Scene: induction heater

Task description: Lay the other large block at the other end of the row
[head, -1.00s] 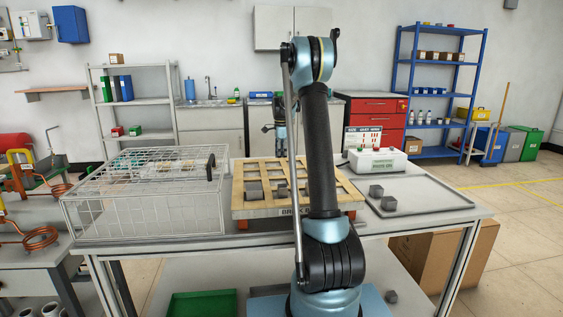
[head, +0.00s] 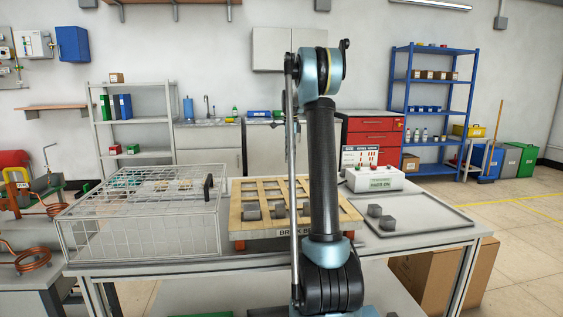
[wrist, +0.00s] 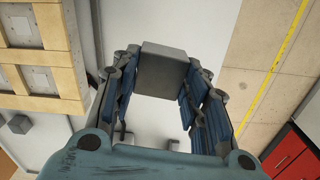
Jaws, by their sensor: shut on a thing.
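My gripper (wrist: 160,100) is shut on a grey block (wrist: 163,68), which sits between the blue-padded fingers in the wrist view. In the head view the arm hides the gripper and the held block. The wooden slatted rack (head: 235,232), with lettering on its front edge, stands mid-table. Grey blocks (head: 251,212) lie in a row along its front; the arm hides part of that row. In the wrist view the rack (wrist: 40,103) is at upper left, apart from the held block. Two small grey blocks (head: 375,210) lie on the tray (head: 430,220) at the right.
A wire cage (head: 140,225) stands left of the rack. A white control box (head: 375,179) with coloured buttons stands behind the rack's right side. The tray has bare room right of its blocks. In the wrist view another grey block (wrist: 20,123) lies near the rack.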

